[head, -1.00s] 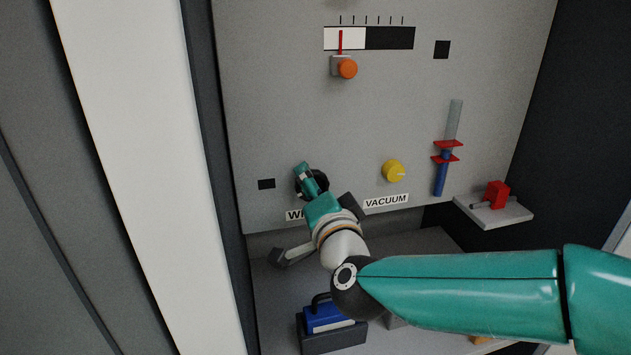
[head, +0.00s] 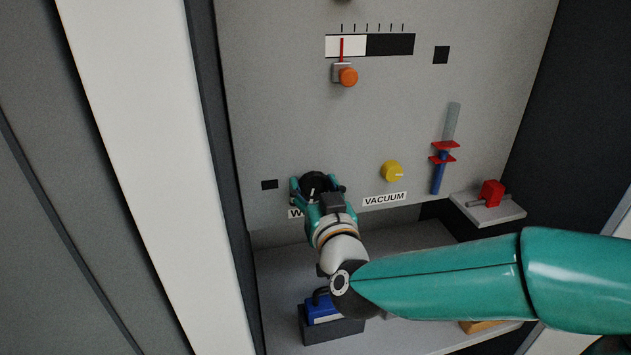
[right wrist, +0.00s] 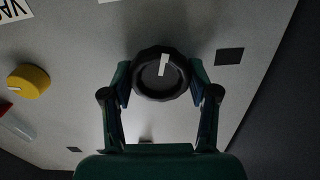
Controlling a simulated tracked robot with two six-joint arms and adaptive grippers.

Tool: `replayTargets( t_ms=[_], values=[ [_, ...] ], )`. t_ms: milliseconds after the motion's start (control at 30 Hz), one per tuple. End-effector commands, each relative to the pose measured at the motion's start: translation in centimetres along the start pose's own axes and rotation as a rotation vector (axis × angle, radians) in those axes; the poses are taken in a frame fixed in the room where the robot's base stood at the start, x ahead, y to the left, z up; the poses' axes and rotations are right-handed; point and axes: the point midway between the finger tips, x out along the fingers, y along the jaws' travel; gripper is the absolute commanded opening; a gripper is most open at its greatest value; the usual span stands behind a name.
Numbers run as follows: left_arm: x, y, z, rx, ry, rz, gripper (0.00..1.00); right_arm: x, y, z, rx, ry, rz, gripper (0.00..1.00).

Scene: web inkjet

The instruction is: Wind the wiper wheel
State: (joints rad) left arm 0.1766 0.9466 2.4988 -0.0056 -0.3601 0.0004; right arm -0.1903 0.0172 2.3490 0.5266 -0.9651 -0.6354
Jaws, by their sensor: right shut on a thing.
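The wiper wheel is a round black knob (right wrist: 160,75) with a white mark, on the grey panel; it also shows in the head view (head: 314,184). In the head view its label is mostly hidden behind my gripper. My right gripper (right wrist: 160,82) is shut on the wheel, with one finger on each side of its rim. It also shows in the head view (head: 317,190), reaching up to the panel from below. My left gripper is in neither view.
A yellow knob (head: 393,171) labelled VACUUM is right of the wheel. An orange knob (head: 348,77) sits under a scale (head: 390,44). A blue tube with red brackets (head: 443,158) and a red part on a ledge (head: 491,193) are farther right. A blue-handled block (head: 323,309) stands below.

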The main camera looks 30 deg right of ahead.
Motion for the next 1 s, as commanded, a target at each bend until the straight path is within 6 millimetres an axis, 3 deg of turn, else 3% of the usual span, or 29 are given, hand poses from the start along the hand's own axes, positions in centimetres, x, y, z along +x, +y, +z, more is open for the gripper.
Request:
replayTargets(
  t_ms=[33,1000],
  values=[
    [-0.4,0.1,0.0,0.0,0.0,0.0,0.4,-0.1,-0.1,0.7,-0.047,-0.022,-0.004,0.25],
    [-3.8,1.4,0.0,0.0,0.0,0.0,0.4,-0.1,0.0,0.8,-0.966,-0.022,-0.011,0.25]
  ],
)
